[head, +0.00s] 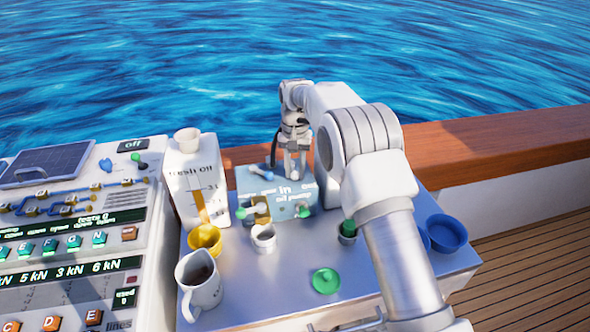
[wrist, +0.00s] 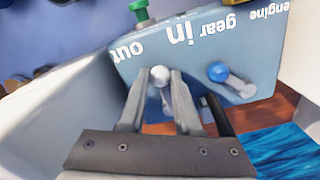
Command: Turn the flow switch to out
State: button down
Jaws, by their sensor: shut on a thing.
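The flow switch has a small white-grey ball knob (wrist: 160,76), seen in the wrist view on the top of the pale blue box (wrist: 260,50). The words "in" and "out" are printed beside it, and the knob sits between them. My gripper (wrist: 162,80) has one finger on each side of the knob and is shut on it.
A blue-knobbed lever (wrist: 218,71) stands close beside my gripper, near the word "gear". A tall white container (head: 195,190) stands left of the box. A mug (head: 199,285), yellow cup (head: 205,240), green lid (head: 326,281) and blue bowl (head: 446,233) stand on the metal top.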

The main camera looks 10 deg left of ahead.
jog(key=shift+w+d+r+n+p, duration=0.1)
jog(key=shift+w+d+n+p, duration=0.15)
jog(key=shift+n+p, duration=0.3)
jog(key=shift+w+d+n+p, duration=0.1)
jog(key=shift+d+n+p, duration=0.25)
jog(key=shift+n, duration=0.4)
jog(key=shift+w+d+n+p, duration=0.3)
jog(key=shift+n+p, duration=0.1)
jog(key=shift+n, duration=0.45)
jog(key=shift+w+d+n+p, duration=0.15)
jog(key=shift+w+n+p, duration=0.15)
jog(key=shift+n, duration=0.55)
jog(key=c, duration=0.6)
grip_release()
notch_tip(320, 180, up, 17)
jog(key=p, duration=0.2)
